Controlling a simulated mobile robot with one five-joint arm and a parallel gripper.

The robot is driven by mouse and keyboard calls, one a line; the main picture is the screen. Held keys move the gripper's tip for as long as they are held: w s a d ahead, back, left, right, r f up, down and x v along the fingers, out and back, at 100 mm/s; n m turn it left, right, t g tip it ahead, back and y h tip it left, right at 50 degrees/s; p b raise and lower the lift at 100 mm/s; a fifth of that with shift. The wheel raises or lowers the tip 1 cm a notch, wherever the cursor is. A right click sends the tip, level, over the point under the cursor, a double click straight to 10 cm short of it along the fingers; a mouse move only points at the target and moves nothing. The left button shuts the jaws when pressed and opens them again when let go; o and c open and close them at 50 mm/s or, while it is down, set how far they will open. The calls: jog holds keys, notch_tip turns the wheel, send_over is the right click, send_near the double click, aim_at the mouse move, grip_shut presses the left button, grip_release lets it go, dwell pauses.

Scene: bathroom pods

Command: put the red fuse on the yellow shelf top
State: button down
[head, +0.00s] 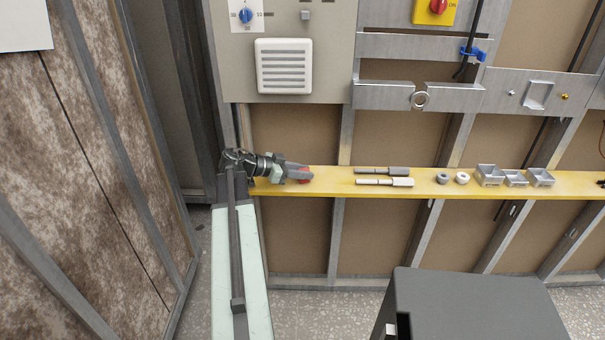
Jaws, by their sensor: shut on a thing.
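The yellow shelf top (335,182) runs along the metal-framed wall from the middle of the head view to the right edge. My gripper (298,173) is at the left end of the shelf, shut on the red fuse (305,175). Only a small red part of the fuse shows at the jaws; the rest is hidden by the fingers. The fuse is at or just above the shelf surface; I cannot tell whether it touches.
Two rod-like tools (385,182) lie right of my gripper, then two small rings (462,178) and several metal boxes (488,176). The shelf between my gripper and the tools is clear. A dark grey box (475,305) stands in front. A brown panel wall (80,190) is at left.

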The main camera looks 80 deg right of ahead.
jog(key=shift+f, duration=0.1)
jog(key=c, duration=1.6)
grip_release()
jog(key=o, duration=0.5)
jog(key=shift+c, duration=0.2)
jog(key=shift+r, duration=0.2)
jog(key=p+v, duration=0.4)
jog(key=v, duration=0.7)
jog(key=shift+w+a+r+p, duration=0.1)
jog(key=shift+a+p, duration=0.05)
jog(key=shift+p, duration=0.15)
jog(key=shift+w+a, duration=0.2)
jog(key=shift+w, duration=0.05)
